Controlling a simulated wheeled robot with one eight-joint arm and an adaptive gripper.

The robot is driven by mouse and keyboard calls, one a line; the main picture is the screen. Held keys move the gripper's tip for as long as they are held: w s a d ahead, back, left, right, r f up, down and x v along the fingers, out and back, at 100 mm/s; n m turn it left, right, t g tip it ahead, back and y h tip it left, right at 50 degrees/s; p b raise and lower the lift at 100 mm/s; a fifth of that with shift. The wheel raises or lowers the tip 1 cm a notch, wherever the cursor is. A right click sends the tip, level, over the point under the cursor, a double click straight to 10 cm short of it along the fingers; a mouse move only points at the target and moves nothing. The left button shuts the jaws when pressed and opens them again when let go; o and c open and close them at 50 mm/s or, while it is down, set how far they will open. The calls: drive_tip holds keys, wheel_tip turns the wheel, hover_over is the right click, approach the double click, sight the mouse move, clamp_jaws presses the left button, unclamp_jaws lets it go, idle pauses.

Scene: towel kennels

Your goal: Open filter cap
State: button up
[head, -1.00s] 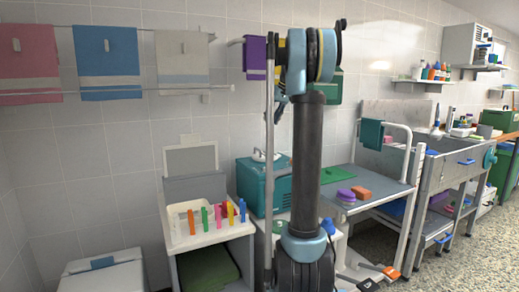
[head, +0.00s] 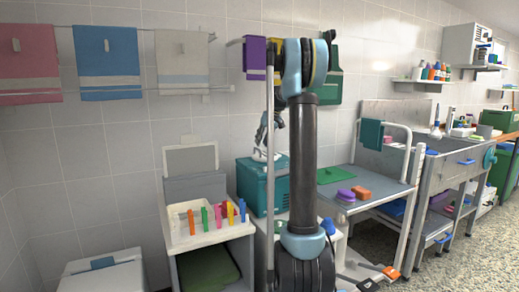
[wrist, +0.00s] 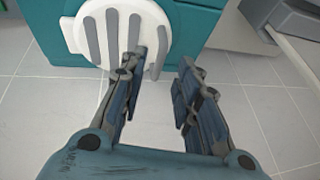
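A white round cap (wrist: 112,34) with grey bars is on the face of a teal box (wrist: 50,28) in the wrist view; I take it for the filter cap. My gripper (wrist: 163,68) is open and empty, its two dark fingers spread apart. In the head view my gripper (head: 269,132) hangs above a teal box (head: 258,187) with a white part on top. My arm hides part of that box.
A white tray (head: 181,241) with several coloured pegs stands left of the teal box. A grey table (head: 375,190) with a purple and an orange block is on the right. Towels hang on rails at upper left. A pale tiled surface (wrist: 60,110) shows around my fingers.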

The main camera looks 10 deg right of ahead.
drive_tip(key=shift+x, duration=1.8)
clamp_jaws()
drive_tip(key=shift+a, duration=0.15)
drive_tip(key=shift+r, duration=0.1)
